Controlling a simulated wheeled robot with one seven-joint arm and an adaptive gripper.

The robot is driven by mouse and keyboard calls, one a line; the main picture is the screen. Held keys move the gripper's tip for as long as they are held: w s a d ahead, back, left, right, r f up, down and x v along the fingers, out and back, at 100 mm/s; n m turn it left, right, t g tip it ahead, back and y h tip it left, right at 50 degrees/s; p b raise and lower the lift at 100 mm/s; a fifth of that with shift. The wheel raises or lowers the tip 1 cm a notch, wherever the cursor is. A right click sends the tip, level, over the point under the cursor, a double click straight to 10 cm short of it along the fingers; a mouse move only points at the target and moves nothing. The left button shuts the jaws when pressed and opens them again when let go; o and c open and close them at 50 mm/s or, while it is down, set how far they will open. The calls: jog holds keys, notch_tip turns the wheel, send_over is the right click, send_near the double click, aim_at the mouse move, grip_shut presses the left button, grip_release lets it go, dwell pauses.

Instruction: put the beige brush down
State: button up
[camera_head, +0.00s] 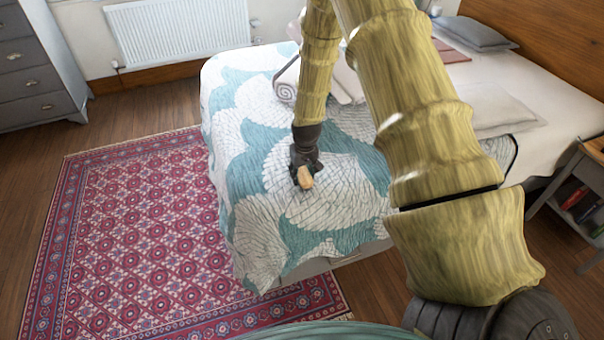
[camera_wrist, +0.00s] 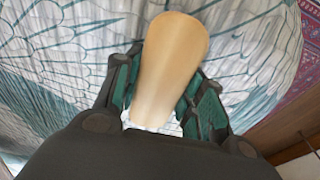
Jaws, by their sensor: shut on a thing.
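The beige brush (camera_head: 305,178) is held in my gripper (camera_head: 303,168) over the bed's teal and white quilt (camera_head: 262,190). In the wrist view the brush (camera_wrist: 170,62) is a smooth, tan, rounded piece between the two dark green finger pads of my gripper (camera_wrist: 163,95). The fingers are shut on it, one on each side. The quilt (camera_wrist: 60,60) lies beyond it in that view. I cannot tell whether the brush touches the quilt. Its far side and any bristles are hidden.
A red patterned rug (camera_head: 140,230) covers the floor at left. A bedside table (camera_head: 590,165) stands at right. The quilt around my gripper is clear.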

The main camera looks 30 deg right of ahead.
aim_at(304, 175)
jog(key=shift+s+f, duration=0.2)
jog(key=shift+f, duration=0.3)
jog(key=o, duration=1)
jog(key=shift+o, duration=1.2)
jog(key=shift+f, duration=0.3)
jog(key=shift+r, duration=0.1)
jog(key=shift+w+r, duration=0.1)
jog(key=shift+r, duration=0.7)
notch_tip(304, 175, up, 12)
jog(key=s+b, duration=0.1)
jog(key=shift+s+a+f+b, duration=0.15)
jog(key=shift+s+f+b, duration=0.05)
jog(key=shift+s+b, duration=0.1)
